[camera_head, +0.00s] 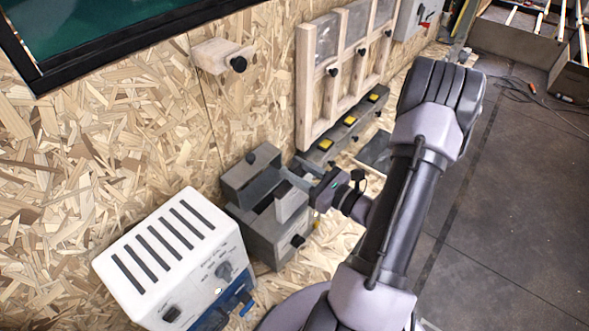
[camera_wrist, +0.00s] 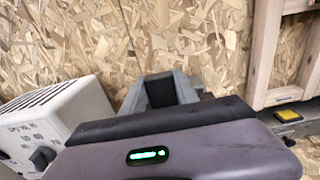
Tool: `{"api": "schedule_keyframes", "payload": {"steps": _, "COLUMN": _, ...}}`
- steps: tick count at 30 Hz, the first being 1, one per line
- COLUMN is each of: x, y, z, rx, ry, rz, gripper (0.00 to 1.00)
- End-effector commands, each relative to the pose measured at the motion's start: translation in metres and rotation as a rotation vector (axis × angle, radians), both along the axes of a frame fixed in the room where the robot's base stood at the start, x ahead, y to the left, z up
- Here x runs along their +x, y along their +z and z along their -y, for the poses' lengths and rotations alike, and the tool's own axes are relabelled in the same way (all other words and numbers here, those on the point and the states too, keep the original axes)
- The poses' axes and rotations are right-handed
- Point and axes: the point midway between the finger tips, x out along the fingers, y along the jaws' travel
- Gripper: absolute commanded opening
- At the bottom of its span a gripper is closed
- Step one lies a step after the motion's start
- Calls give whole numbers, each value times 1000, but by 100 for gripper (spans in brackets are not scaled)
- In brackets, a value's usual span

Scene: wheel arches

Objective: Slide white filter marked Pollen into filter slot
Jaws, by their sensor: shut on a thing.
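My gripper (camera_head: 308,188) is shut on a pale flat piece, the filter (camera_head: 291,204), in the head view. The filter is upright at the grey housing (camera_head: 277,245) with a dark opening, which I take to be the filter slot. Its lower edge is at or just above the opening; I cannot tell whether it is inside. No Pollen marking can be read.
A white slotted box with knobs (camera_head: 170,255) stands close left of the housing. A wooden frame (camera_head: 342,65) with a row of yellow buttons (camera_head: 350,121) is to the right. A chipboard wall (camera_head: 110,120) is behind. Open floor (camera_head: 520,200) lies at the right.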

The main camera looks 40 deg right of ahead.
Motion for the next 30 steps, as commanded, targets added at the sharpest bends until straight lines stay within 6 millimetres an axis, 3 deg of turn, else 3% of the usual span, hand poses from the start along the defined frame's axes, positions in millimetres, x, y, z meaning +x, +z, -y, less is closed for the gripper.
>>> {"api": "schedule_keyframes", "payload": {"steps": 19, "x": 96, "y": 2, "z": -16, "rx": 0, "ry": 5, "rz": 0, "gripper": 7}}
{"api": "schedule_keyframes", "payload": {"steps": 21, "x": 94, "y": -18, "z": -14, "rx": 2, "ry": 1, "rz": 0, "gripper": 7}}
{"api": "schedule_keyframes", "payload": {"steps": 30, "x": 94, "y": -67, "z": -14, "rx": 0, "ry": 1, "rz": 1, "gripper": 7}}
